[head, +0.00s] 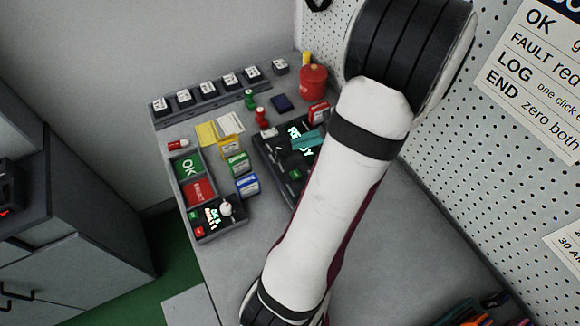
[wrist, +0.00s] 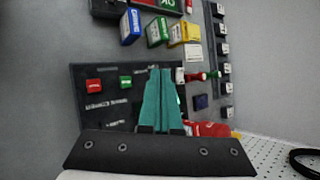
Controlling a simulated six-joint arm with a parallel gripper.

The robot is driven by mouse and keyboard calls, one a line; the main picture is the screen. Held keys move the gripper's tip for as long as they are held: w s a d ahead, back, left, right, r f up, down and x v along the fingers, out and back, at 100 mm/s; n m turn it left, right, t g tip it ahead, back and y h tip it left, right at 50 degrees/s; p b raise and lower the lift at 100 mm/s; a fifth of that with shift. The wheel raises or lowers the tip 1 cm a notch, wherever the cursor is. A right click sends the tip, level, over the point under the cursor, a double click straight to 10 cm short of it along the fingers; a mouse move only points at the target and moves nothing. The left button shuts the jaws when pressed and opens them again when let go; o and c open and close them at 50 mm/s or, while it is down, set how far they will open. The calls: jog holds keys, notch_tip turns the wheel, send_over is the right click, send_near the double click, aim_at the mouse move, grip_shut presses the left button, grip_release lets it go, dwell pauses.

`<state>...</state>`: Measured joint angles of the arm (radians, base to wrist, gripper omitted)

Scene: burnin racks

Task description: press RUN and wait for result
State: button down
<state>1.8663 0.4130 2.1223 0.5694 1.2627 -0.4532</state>
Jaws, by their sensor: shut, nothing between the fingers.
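The tester (head: 268,150), a dark box with a lit display reading something like READY (head: 298,130), stands on the bench, partly hidden behind my arm. In the wrist view the tester (wrist: 105,118) shows a red button (wrist: 93,85) and a green button (wrist: 125,82); their labels are too small to read. My gripper (wrist: 160,72) has teal fingers, closed together and empty, over the tester and to the right of the green button in the wrist view. In the head view my gripper (head: 296,146) is beside the display. I cannot tell whether the fingertips touch the panel.
A green OK tray (head: 177,160), a red tray (head: 187,205) and a small lit counter box (head: 206,236) are at left. Yellow, green and blue boxes (head: 247,185) stand between.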

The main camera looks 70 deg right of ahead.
send_near(291, 171)
jog(key=shift+w+r+x, duration=0.15)
jog(key=shift+x, duration=0.75)
jog(key=shift+w+r+x, duration=0.15)
jog(key=shift+x, duration=0.7)
jog(key=shift+w+r+x, duration=0.15)
jog(key=shift+x, duration=0.75)
jog(key=shift+f, duration=0.1)
jog(key=shift+f, duration=0.3)
jog(key=shift+f, duration=0.45)
dwell(0.6)
jog(key=shift+r, duration=0.9)
